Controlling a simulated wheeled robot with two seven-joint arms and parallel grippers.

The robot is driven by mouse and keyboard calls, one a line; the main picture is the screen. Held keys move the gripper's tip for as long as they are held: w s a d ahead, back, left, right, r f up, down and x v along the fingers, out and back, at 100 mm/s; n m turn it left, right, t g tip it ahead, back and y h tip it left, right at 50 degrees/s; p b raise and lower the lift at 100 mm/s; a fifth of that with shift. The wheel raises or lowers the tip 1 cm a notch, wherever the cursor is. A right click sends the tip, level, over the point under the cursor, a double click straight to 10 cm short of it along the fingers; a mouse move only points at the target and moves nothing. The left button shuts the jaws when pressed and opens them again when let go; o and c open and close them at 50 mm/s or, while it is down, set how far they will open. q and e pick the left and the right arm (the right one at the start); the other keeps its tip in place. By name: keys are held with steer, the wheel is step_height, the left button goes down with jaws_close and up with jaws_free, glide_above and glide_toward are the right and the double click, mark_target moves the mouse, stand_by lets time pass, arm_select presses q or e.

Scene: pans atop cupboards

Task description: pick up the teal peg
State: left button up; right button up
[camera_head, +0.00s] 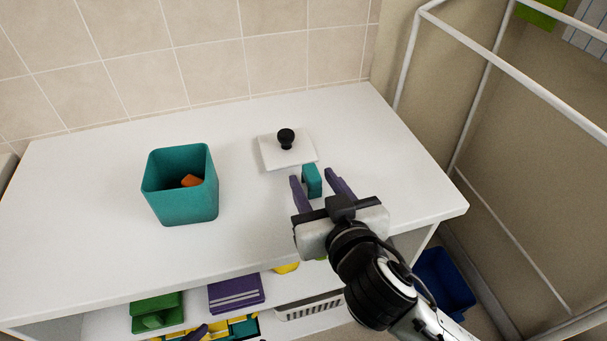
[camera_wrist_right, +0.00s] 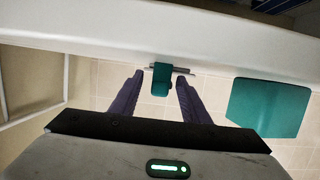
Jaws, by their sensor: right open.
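The teal peg (camera_head: 312,180) stands on the white cupboard top, just in front of a white lid. In the right wrist view the peg (camera_wrist_right: 161,82) shows between the two purple fingers. My right gripper (camera_head: 322,178) is open, with one finger on each side of the peg and gaps visible beside it. I cannot tell if a finger touches it.
The square white lid (camera_head: 270,154) has a black knob (camera_head: 286,138). A teal bin (camera_head: 180,207) with an orange piece (camera_head: 191,181) inside stands to the left. Shelves below hold green, purple and yellow items. A blue bin (camera_head: 443,280) is at lower right. The tiled wall is behind.

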mark_target(315, 180)
steer(key=shift+w, duration=0.1)
steer(key=shift+r, duration=0.1)
steer(key=shift+c, duration=0.2)
jaws_close()
steer(key=shift+r, duration=0.1)
steer(key=shift+r, duration=0.3)
step_height(315, 180, up, 9)
steer(key=shift+r+p, duration=0.1)
steer(key=shift+p, duration=0.7)
steer(key=shift+s, duration=0.2)
